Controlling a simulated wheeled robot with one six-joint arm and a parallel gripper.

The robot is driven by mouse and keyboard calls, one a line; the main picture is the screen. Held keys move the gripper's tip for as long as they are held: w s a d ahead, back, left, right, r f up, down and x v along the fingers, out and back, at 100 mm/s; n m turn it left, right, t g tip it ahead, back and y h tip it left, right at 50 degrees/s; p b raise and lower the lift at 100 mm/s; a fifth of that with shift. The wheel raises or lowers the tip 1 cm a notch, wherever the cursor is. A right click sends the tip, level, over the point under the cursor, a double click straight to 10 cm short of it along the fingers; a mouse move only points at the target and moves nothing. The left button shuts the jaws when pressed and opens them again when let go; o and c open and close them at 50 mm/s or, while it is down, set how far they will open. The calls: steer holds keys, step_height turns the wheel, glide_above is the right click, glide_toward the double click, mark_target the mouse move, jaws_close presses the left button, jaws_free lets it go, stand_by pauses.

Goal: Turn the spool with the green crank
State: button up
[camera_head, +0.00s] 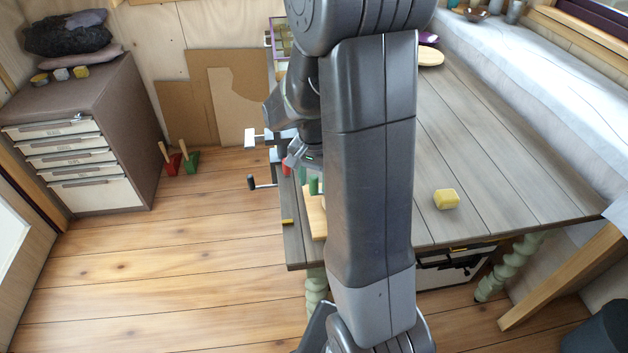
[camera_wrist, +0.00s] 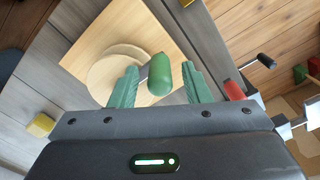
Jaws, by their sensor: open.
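The green crank handle (camera_wrist: 159,76) stands between the two green fingers of my gripper (camera_wrist: 158,70) in the wrist view. The fingers are open, one on each side of it; I cannot tell whether either touches it. Behind the handle a round pale wooden spool (camera_wrist: 104,78) sits on a square wooden board (camera_wrist: 98,42), partly hidden by the left finger. In the head view the board (camera_head: 314,212) shows at the table's left edge, and my arm hides most of it and the spool.
A red handle (camera_wrist: 234,90) and a black-handled clamp (camera_wrist: 266,60) are close to the right finger. A yellow block (camera_head: 446,199) lies on the grey plank table (camera_head: 470,150). A drawer cabinet (camera_head: 130,110) stands at the left, with open floor between.

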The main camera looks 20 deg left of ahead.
steer(key=shift+s+f, duration=0.1)
steer(key=shift+f, duration=0.15)
jaws_close()
